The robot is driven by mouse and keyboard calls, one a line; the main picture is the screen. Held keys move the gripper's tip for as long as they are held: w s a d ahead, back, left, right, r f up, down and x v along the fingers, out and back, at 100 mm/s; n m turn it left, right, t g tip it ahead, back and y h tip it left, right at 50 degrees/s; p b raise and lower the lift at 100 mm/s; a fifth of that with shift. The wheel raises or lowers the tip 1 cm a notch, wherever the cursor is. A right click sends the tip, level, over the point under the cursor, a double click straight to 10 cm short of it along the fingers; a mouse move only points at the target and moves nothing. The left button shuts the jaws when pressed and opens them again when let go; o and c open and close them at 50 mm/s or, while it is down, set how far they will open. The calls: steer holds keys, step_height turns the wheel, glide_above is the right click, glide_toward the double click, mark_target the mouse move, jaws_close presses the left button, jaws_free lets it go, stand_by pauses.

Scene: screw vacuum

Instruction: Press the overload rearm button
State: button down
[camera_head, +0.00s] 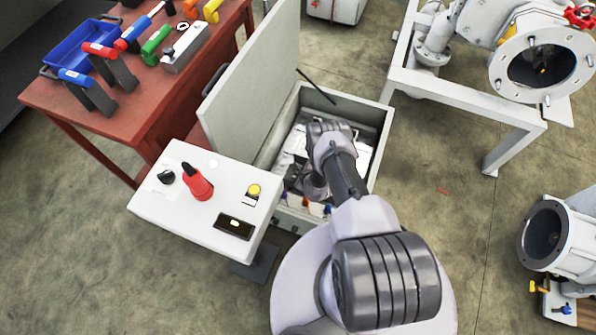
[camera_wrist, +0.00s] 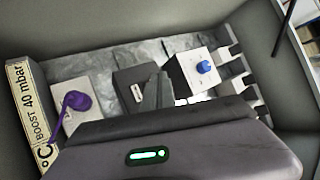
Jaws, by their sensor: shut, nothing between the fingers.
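A blue round button (camera_wrist: 205,66) stands on a white block inside the open cabinet (camera_head: 378,120); it may be the overload rearm button, but no label on it is readable. My gripper (camera_wrist: 160,88) is inside the cabinet, its fingers shut and empty. In the wrist view the fingertips are left of the white block, in front of a dark grey module (camera_wrist: 131,88). I cannot tell whether they touch anything.
A purple knob (camera_wrist: 77,101) is left of the fingers, near a "BOOST 40 mbar" label (camera_wrist: 30,110). The cabinet's open door (camera_head: 252,80) stands at the left. A white control panel (camera_head: 222,178) is close by, before a red table (camera_head: 110,105) with tools.

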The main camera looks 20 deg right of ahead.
steer(key=shift+f, duration=0.35)
steer(key=shift+f, duration=0.45)
stand_by(0.4)
steer(key=shift+r, duration=0.15)
steer(key=shift+r+p, duration=0.35)
steer(key=shift+r, duration=0.35)
step_height(320, 180, up, 5)
steer(key=p, duration=0.4)
steer(key=shift+r, duration=0.1)
stand_by(0.7)
